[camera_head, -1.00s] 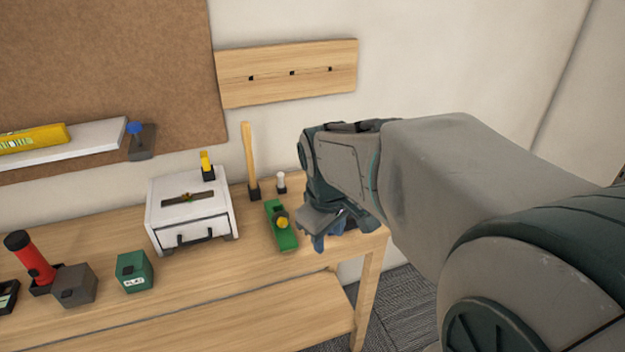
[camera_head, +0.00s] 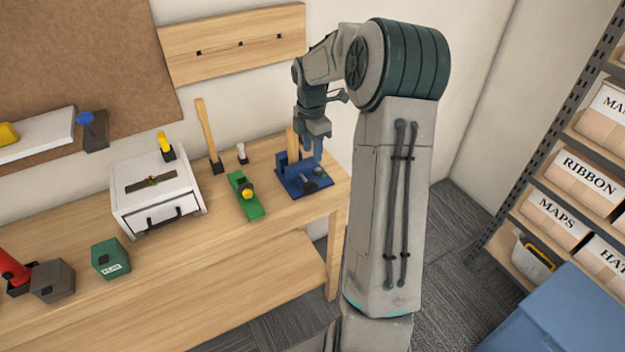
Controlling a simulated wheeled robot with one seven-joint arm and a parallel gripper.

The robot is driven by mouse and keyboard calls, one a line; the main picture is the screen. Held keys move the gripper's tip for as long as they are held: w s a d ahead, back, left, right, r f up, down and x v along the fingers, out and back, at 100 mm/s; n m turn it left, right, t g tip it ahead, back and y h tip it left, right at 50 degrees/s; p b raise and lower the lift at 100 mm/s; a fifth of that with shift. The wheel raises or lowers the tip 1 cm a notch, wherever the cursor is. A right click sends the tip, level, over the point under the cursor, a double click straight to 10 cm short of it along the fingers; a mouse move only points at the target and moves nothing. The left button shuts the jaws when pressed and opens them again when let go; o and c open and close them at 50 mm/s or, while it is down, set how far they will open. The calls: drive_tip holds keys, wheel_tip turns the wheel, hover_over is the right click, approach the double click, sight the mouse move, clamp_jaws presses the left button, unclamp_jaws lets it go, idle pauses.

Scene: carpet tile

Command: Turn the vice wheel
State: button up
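A blue vice (camera_head: 296,182) stands at the right end of the wooden workbench (camera_head: 215,265). A dark grey round part, seemingly its wheel (camera_head: 311,184), shows at its front. A light wooden piece stands upright at the back of the vice. My gripper (camera_head: 312,155) points down just above and behind the wheel, over the vice. Its fingers are small and partly merge with the blue vice behind them, so I cannot tell how far apart they are or whether they touch anything.
A green plane (camera_head: 246,196) with a yellow knob lies left of the vice. A mallet (camera_head: 208,140), a white drawer box (camera_head: 157,192) and a green box (camera_head: 110,260) stand farther left. Shelves with labelled boxes (camera_head: 585,180) and a blue container (camera_head: 560,315) are at the right.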

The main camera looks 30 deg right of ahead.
sight(312, 181)
drive_tip(key=f+p, duration=0.1)
drive_tip(key=f, duration=1.1)
drive_tip(key=shift+s+f+p, duration=0.2)
drive_tip(key=shift+f+p, duration=0.05)
drive_tip(key=shift+p, duration=0.1)
clamp_jaws()
